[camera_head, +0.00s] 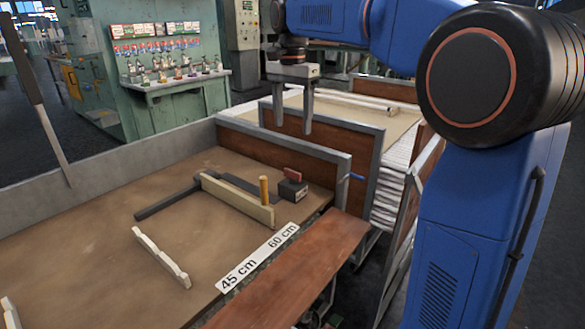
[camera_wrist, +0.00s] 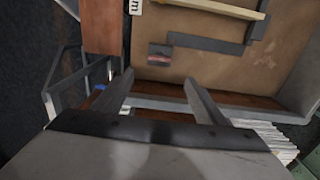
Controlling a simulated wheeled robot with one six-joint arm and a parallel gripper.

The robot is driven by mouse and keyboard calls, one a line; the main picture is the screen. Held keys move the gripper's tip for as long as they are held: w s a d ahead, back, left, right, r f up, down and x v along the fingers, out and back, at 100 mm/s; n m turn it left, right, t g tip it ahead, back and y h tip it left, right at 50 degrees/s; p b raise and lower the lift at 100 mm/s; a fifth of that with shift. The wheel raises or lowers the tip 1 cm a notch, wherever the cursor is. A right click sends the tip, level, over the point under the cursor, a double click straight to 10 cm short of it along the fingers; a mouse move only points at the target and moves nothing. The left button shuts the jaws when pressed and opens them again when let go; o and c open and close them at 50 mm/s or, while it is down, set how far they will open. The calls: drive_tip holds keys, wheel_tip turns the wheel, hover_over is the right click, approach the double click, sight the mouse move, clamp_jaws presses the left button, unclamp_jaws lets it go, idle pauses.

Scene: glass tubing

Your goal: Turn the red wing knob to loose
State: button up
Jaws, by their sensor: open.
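The red wing knob (camera_head: 293,173) sits on top of a small dark block (camera_head: 292,190) near the back right of the brown bench top. In the wrist view the knob (camera_wrist: 160,58) shows as a small reddish patch on its block. My gripper (camera_head: 293,128) is open and empty, fingers pointing down, above and behind the knob in the head view. In the wrist view my gripper (camera_wrist: 158,80) has its two fingers spread, with the knob beyond the tips. The fingers are apart from the knob. The knob's exact turn angle is too small to tell.
A scale label (camera_head: 257,257) marks the front edge. A framed panel (camera_head: 305,162) stands behind. The bench's middle is mostly clear.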

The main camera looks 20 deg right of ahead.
sight(293, 171)
wheel_tip(293, 171, down, 15)
idle(0.5)
drive_tip(key=c, duration=1.1)
